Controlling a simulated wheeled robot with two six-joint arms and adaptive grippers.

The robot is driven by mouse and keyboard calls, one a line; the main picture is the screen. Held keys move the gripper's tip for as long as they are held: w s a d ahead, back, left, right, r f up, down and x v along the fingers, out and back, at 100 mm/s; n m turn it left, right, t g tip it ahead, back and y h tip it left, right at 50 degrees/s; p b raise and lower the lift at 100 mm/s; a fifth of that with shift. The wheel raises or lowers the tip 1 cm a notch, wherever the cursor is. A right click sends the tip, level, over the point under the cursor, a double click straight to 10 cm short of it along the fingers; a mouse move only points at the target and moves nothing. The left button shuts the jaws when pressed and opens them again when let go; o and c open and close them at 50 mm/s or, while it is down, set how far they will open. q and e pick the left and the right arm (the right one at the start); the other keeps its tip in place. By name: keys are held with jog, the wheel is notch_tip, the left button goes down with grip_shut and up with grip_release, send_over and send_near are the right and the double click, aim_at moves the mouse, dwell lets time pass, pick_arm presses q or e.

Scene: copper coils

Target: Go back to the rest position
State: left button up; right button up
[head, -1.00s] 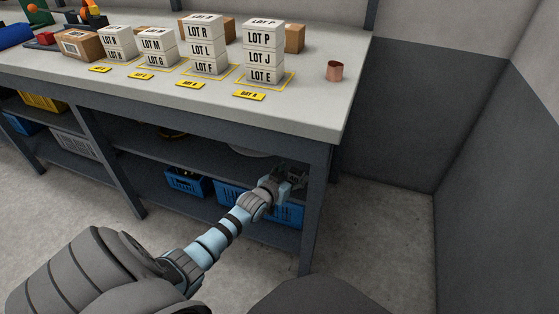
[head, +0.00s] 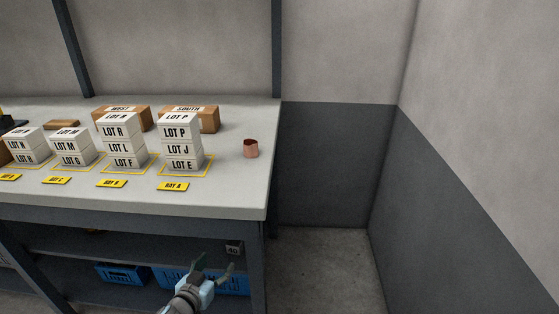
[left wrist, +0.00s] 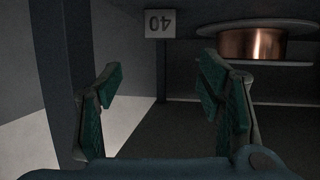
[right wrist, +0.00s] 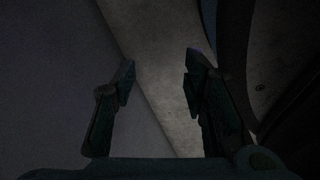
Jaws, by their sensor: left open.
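My left gripper (head: 215,270) is in front of the shelf opening under the bench, at the bottom of the head view. Its fingers are apart with nothing between them; they also show spread in the left wrist view (left wrist: 160,108). A copper coil on a pale-flanged spool (left wrist: 255,43) is beyond and to the right of those fingers, apart from them. My right gripper (right wrist: 157,88) shows only in the right wrist view, dark, with its fingers apart and empty, above a pale floor.
The bench top (head: 225,200) carries stacked lot boxes (head: 181,147) and a small copper cup (head: 251,149). Below are blue crates (head: 122,273) on a shelf and a tag marked 40 (head: 234,247). A bench leg (head: 257,270) stands right of the left gripper. Walls close in at right.

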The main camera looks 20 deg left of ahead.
pick_arm(q)
jog(key=s+a+f+m+g+p, duration=0.25)
jog(key=s+f+g+p, duration=0.4)
jog(key=s+f, duration=0.7)
jog(key=s+d+g+p, duration=0.2)
jog(key=s+d+p, duration=0.2)
jog(key=s, duration=0.5)
jog(key=s+d+r+g+p, duration=0.1)
jog(key=s+d+g+p, duration=0.1)
jog(key=s+d+p, duration=0.3)
jog(key=s+d+r+g+h+p, duration=0.1)
jog(key=s+d+p, duration=0.3)
jog(key=s, duration=0.8)
jog(key=shift+s+d+g+p, duration=0.2)
jog(key=shift+s+g+p, duration=0.1)
jog(key=shift+g+p, duration=0.4)
pick_arm(e)
jog(key=s+a+r, duration=0.1)
jog(key=s+r, duration=0.1)
jog(key=r, duration=0.8)
jog(key=s+r+g, duration=0.1)
jog(key=s+r, duration=0.2)
jog(key=r, duration=0.6)
jog(key=shift+a+r, duration=0.35)
pick_arm(q)
jog(key=shift+n, duration=0.25)
